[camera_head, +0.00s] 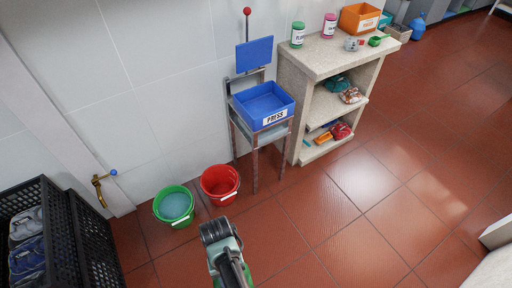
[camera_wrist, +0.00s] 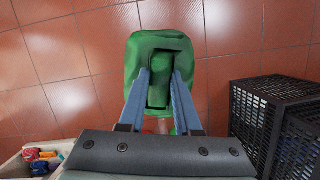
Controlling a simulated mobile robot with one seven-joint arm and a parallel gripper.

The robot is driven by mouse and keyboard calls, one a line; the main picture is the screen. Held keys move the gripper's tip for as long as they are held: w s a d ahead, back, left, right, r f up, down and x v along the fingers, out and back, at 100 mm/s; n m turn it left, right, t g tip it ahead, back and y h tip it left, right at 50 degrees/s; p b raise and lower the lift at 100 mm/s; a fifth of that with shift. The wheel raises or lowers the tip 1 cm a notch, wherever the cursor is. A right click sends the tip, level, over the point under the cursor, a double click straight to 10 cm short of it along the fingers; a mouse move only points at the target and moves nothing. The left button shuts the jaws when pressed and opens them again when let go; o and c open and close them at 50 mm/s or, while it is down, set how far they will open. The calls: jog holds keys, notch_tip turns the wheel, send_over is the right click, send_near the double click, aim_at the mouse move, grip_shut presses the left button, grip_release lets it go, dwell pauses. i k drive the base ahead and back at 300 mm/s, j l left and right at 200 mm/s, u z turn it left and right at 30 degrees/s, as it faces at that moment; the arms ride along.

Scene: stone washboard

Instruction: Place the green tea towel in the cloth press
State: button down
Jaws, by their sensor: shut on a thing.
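The green tea towel (camera_wrist: 188,50) is a folded bundle between the two blue fingers of my gripper (camera_wrist: 160,82) in the wrist view. The fingers are shut on it and hold it above the tiled floor. In the head view only a little green shows beside my arm at the bottom edge, and the fingers are hidden. The cloth press (camera_head: 276,118) is a blue open tray labelled PRESS on a metal stand against the wall. Its blue plate (camera_head: 254,55) is raised above the tray, below a red-knobbed lever. The tray looks empty. My gripper is well in front of the press.
A green bucket (camera_head: 174,206) and a red bucket (camera_head: 220,184) stand on the floor left of the press. A stone shelf unit (camera_head: 318,62) with bottles on top stands to its right. Black crates (camera_head: 95,240) are at far left.

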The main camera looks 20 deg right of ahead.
aim_at(265, 111)
jog(key=i+l+u, duration=0.2)
jog(key=u, duration=0.2)
jog(key=i+l+u, duration=0.15)
jog(key=l+u, duration=0.3)
jog(key=i+l+u, duration=0.1)
jog(key=l+u, duration=0.15)
jog(key=u, duration=0.15)
jog(key=i+l+u, duration=0.1)
jog(key=l, duration=0.7)
jog(key=i+l+u, duration=0.1)
jog(key=l, duration=0.75)
jog(key=i+l+u, duration=0.15)
jog(key=l, duration=0.7)
jog(key=k, duration=0.1)
